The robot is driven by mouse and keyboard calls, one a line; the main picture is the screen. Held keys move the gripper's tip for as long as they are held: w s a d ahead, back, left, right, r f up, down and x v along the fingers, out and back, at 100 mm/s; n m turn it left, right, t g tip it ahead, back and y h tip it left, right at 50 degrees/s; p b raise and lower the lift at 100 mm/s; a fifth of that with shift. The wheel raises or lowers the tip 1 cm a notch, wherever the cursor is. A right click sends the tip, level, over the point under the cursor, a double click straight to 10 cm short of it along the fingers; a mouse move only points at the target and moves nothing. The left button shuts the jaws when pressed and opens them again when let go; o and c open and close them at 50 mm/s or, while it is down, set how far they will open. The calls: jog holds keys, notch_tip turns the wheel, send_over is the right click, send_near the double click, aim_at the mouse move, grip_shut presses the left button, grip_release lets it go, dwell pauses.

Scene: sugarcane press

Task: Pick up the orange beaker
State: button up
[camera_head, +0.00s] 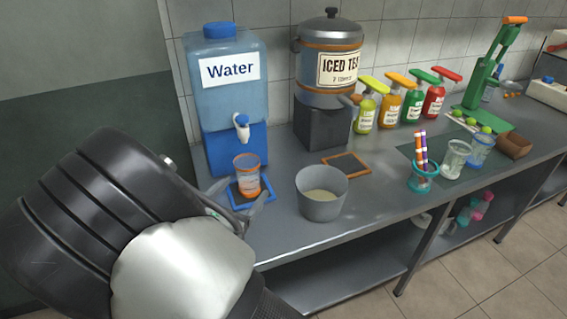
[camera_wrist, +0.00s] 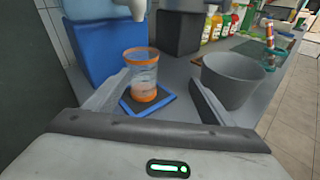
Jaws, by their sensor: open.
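The orange beaker (camera_head: 246,175) is a clear cup with orange bands at its rim and base. It stands upright on a blue square coaster (camera_head: 238,203) under the tap of the water dispenser. In the wrist view the beaker (camera_wrist: 141,76) is ahead of my gripper, between the lines of the two fingers. My gripper (camera_wrist: 153,92) is open and empty, with one finger on each side; the fingers also show around the coaster in the head view (camera_head: 240,205). I cannot tell whether a finger touches the beaker.
The blue water dispenser (camera_head: 228,100) stands right behind the beaker. A grey bucket (camera_head: 321,193) stands close to its right, near my right finger. An iced tea dispenser (camera_head: 328,70), an orange square frame (camera_head: 346,164) and several syrup bottles (camera_head: 389,108) are further along the counter (camera_head: 390,200).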

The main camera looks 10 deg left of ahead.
jog(key=a+f+n+y, duration=0.2)
jog(key=a+f, duration=0.1)
jog(key=shift+n+t, duration=0.4)
jog(key=b, duration=0.2)
send_near(251, 166)
jog(key=w, duration=0.1)
jog(key=w+f, duration=0.1)
jog(key=w, duration=0.2)
jog(key=shift+w+f, duration=0.1)
jog(key=shift+f, duration=0.2)
jog(key=shift+w+d+f+b, duration=0.15)
jog(key=shift+w+b, duration=0.05)
jog(key=shift+w, duration=1.35)
jog(key=shift+w+d+f+b, duration=0.15)
jog(key=shift+w+b, duration=0.05)
jog(key=shift+w, duration=1.4)
jog(key=c, duration=1.3)
jog(key=shift+r, duration=0.25)
